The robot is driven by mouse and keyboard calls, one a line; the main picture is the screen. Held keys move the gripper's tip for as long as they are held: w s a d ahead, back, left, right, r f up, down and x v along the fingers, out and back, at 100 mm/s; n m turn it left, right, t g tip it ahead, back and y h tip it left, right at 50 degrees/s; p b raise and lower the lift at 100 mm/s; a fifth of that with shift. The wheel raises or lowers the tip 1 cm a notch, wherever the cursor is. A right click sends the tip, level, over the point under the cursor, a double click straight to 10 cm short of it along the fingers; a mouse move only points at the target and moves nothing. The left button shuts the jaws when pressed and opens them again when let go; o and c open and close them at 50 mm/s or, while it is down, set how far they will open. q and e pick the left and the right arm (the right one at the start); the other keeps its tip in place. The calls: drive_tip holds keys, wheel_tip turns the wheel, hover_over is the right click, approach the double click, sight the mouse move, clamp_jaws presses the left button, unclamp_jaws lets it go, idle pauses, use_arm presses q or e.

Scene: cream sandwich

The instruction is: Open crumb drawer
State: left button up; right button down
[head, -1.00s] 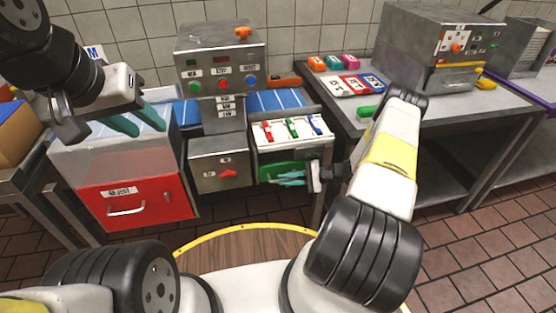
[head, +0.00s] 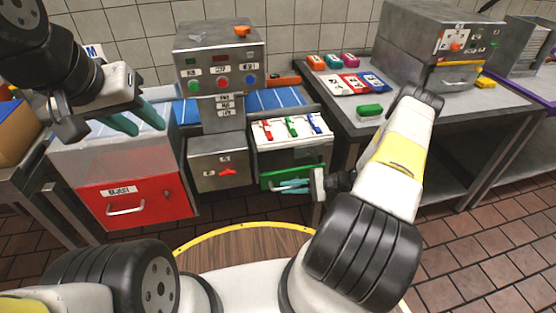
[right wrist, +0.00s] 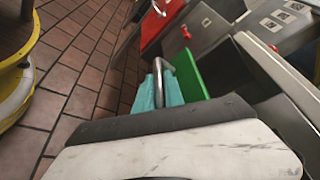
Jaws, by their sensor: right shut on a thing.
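The green drawer (head: 292,176) is at the lower right of the machine, below the tray of coloured levers; I cannot read a crumb label on it. It seems to stand a little out from its housing. Its metal bar handle (right wrist: 186,76) shows in the right wrist view in front of the green panel. My right gripper (head: 280,188) is shut on this handle; its teal fingers (right wrist: 158,92) hide part of the bar. My left gripper (head: 146,129) is open and empty above the clear-topped bin with the red drawer (head: 150,202).
The lever tray (head: 325,138) sits directly above the green drawer. A grey box with a red knob (head: 228,172) is to its left. A steel table (head: 400,125) with coloured blocks stands at right. Tiled floor in front of the green drawer is free.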

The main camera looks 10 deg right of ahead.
drive_tip(key=s, duration=2)
drive_tip(key=shift+s+d, duration=0.35)
drive_tip(key=shift+d, duration=0.05)
drive_tip(key=c, duration=1.5)
unclamp_jaws()
drive_tip(key=shift+o, duration=0.2)
drive_tip(key=v, duration=0.8)
drive_tip(key=shift+f, duration=0.1)
